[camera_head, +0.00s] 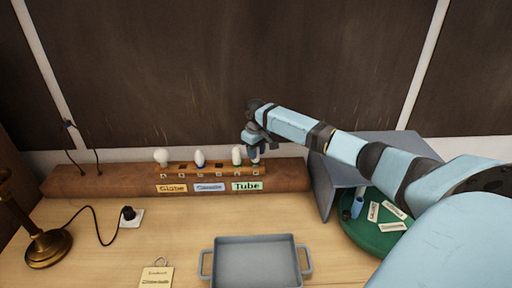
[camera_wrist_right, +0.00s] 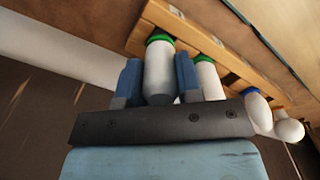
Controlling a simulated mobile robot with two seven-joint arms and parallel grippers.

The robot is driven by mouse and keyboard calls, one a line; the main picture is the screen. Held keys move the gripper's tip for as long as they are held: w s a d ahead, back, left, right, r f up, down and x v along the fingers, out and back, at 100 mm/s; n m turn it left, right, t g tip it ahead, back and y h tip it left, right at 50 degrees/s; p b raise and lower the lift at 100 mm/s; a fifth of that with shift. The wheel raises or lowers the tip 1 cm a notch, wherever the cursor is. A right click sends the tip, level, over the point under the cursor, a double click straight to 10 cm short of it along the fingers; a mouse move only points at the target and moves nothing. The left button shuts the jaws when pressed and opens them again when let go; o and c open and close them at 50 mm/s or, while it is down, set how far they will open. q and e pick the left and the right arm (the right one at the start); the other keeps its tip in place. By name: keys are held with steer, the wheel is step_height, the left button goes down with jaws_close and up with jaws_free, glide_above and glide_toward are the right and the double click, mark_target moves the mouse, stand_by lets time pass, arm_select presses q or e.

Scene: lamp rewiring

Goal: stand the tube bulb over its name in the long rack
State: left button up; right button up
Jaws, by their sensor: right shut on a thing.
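The long wooden rack (camera_head: 212,169) stands at the back of the bench, with name cards Globe, a blue one hard to read, and Tube (camera_head: 247,186) below it. My right gripper (camera_head: 254,148) is shut on a white tube bulb with a green collar, clear in the right wrist view (camera_wrist_right: 158,72). The bulb is upright at the rack's right end, above the Tube card, its green end down at the rack. I cannot tell whether it is fully seated. A second green-collared tube bulb (camera_head: 236,154) stands just left of it. My left gripper is not in view.
A globe bulb (camera_head: 161,157) and a blue-collared bulb (camera_head: 199,158) stand farther left in the rack. A grey tray (camera_head: 256,240) lies in front. A brass lamp (camera_head: 47,247) stands left.

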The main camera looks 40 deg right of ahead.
steer(key=shift+f, duration=0.25)
steer(key=shift+f+p, duration=0.15)
steer(key=shift+p, duration=0.3)
stand_by(0.6)
steer(key=o, duration=1)
steer(key=shift+r+b, duration=1)
steer(key=shift+r, duration=5.9)
